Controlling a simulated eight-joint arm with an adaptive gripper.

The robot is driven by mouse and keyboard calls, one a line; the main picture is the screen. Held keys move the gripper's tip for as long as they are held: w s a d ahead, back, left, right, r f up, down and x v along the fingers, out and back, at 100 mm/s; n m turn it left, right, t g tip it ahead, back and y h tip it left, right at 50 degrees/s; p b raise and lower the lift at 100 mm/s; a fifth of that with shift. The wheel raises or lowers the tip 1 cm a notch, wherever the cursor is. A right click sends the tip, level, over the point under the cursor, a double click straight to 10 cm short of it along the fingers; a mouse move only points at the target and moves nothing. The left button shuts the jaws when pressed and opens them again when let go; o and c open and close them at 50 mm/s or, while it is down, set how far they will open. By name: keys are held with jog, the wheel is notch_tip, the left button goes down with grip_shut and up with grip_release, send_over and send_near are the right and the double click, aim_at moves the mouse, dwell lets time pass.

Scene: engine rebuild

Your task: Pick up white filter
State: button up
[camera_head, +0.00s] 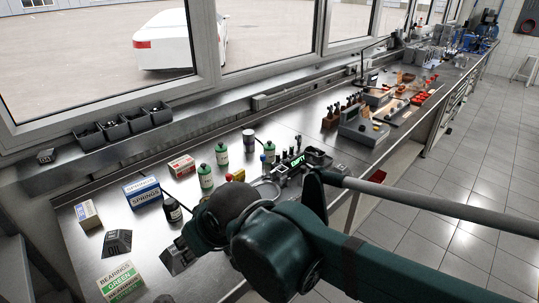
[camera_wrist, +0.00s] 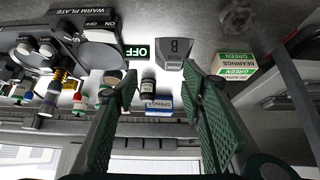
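I cannot clearly make out a white filter. A small pale can with a dark top (camera_head: 249,140) stands at the back of the bench in the head view, and I cannot tell whether it is a filter. In the wrist view, which shows the scene upside down, my gripper (camera_wrist: 158,76) is open with nothing between its fingers. In the head view my arm hides part of the bench, and the fingers are not clear.
Green bottles (camera_head: 205,177), a blue-white springs box (camera_head: 142,192), a red-white box (camera_head: 182,166) and a green-white bearings box (camera_head: 120,281) stand on the bench. Grey bins (camera_head: 113,126) line the window ledge. A warm plate (camera_wrist: 80,20) shows in the wrist view.

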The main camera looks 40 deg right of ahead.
jog(key=shift+o, duration=0.5)
jog(key=shift+o, duration=1.3)
jog(key=shift+w+d, duration=0.1)
jog(key=m+t+h+p, duration=0.2)
jog(key=m+h+p, duration=0.2)
jog(key=m+h, duration=0.4)
send_near(200, 176)
jog(key=shift+d, duration=1.2)
jog(key=shift+w+d+f+m+t+h, duration=0.2)
jog(key=shift+w+d+h, duration=0.1)
jog(key=shift+w, duration=0.25)
jog(key=shift+w+d+f+m+t+h, duration=0.1)
jog(key=shift+w+d+f+t+h, duration=0.15)
jog(key=shift+w, duration=0.3)
